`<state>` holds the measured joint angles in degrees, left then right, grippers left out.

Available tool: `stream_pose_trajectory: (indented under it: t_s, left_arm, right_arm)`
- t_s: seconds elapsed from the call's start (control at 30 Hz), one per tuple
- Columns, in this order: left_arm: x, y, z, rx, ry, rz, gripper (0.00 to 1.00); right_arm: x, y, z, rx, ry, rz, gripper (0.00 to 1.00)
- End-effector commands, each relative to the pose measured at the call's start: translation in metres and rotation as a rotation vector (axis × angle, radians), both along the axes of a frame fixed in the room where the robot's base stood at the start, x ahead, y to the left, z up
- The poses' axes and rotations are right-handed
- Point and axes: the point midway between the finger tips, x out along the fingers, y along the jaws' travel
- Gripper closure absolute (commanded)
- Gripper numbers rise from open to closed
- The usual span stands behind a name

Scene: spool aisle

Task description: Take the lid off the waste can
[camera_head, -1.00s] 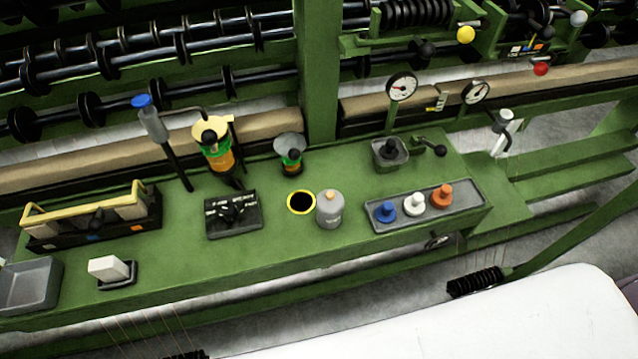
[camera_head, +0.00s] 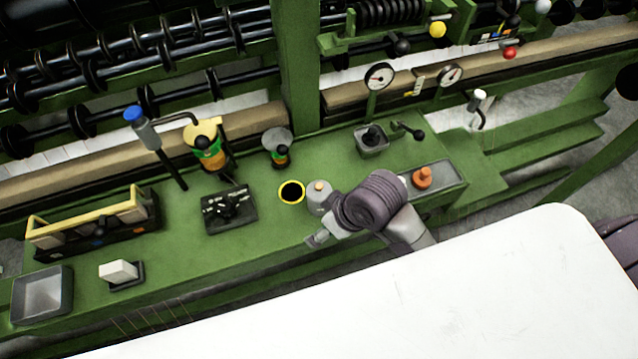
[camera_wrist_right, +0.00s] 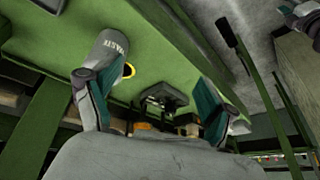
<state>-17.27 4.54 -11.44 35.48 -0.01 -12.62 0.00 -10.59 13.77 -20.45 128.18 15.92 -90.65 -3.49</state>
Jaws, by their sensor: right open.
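The waste can (camera_head: 318,202) is a small grey cylinder standing on the green bench. My right gripper (camera_head: 318,238) is in front of the can, low and close to the bench's front edge. In the right wrist view my right gripper (camera_wrist_right: 148,82) is open, its two fingers wide apart with nothing between them.
A yellow-rimmed hole (camera_head: 291,192) is just left of the can. A black switch box (camera_head: 229,210) stands further left. A grey tray (camera_head: 447,174) with an orange peg (camera_head: 422,177) is at right, partly hidden by my arm.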

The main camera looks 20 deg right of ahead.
Motion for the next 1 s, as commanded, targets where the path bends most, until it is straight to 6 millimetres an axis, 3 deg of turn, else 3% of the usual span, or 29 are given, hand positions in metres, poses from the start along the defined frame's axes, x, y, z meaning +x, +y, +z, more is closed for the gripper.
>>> stream_pose_trajectory:
  t_s: [0.1, 0.3, 0.5, 0.7, 0.87, 1.0]
  left_arm:
    - [0.0, 0.001, 0.004, 0.001, 0.0, 0.0, 0.6]
    - [0.001, 0.001, 0.005, 0.001, -0.001, 0.0, 0.6]
    - [0.001, 0.001, 0.005, 0.001, -0.002, 0.0, 0.6]
    - [0.002, 0.001, 0.005, 0.001, -0.003, 0.0, 0.6]
    - [0.002, 0.001, 0.006, 0.0, -0.003, 0.0, 0.6]
    - [0.002, 0.001, 0.009, 0.0, -0.003, -0.001, 0.6]
  right_arm:
    - [0.016, 0.021, 0.029, -0.005, -0.023, 0.163, 0.16]
    - [0.041, 0.039, 0.058, -0.088, -0.011, 0.459, 0.16]
    - [0.076, 0.013, 0.082, -0.26, 0.078, 0.681, 0.16]
    - [0.097, -0.018, 0.104, -0.359, 0.158, 0.746, 0.16]
    - [0.1, -0.026, 0.102, -0.376, 0.184, 0.755, 0.16]
    - [0.099, -0.025, 0.077, -0.375, 0.187, 0.756, 0.16]
